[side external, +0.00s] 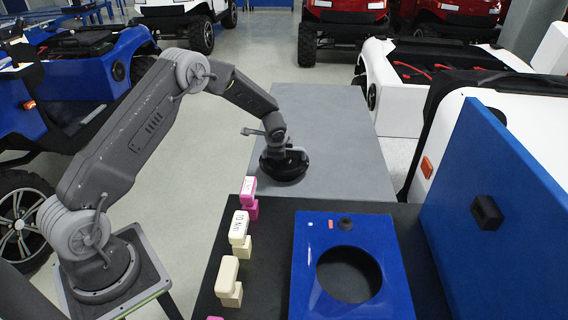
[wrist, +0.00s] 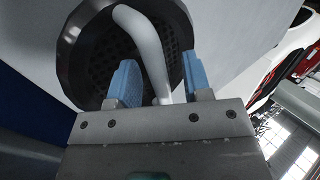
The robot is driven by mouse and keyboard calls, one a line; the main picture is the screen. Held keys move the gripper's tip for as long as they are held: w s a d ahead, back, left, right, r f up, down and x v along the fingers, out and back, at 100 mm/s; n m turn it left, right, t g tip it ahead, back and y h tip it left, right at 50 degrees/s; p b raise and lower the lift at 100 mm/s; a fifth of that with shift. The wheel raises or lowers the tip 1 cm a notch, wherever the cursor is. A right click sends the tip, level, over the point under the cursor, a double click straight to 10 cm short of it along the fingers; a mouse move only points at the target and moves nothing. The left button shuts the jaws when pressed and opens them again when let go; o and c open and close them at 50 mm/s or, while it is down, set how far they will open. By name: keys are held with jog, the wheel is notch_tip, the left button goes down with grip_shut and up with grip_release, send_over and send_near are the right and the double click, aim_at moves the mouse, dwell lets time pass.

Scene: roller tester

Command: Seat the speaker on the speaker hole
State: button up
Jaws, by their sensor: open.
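The speaker (side external: 284,168) is a round black disc lying on the grey table top, and it also shows in the wrist view (wrist: 98,62) with a dark grille and a black rim. A pale curved bar (wrist: 148,48) crosses the grille. My gripper (side external: 283,153) is right over the speaker. In the wrist view my gripper (wrist: 163,82) has its two blue fingers apart, one on each side of the pale bar. I cannot tell whether they touch it. The speaker hole (side external: 348,274) is a round, empty opening in the blue panel (side external: 305,262).
Pink (side external: 250,198) and cream (side external: 239,230) blocks stand along the left of the black bench (side external: 268,240). A tall blue panel (side external: 500,190) with a black fitting rises at the right. The grey table (side external: 330,115) behind the speaker is clear. Vehicles stand around.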

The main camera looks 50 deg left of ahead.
grip_shut()
dwell(0.3)
jog(key=shift+r, duration=0.1)
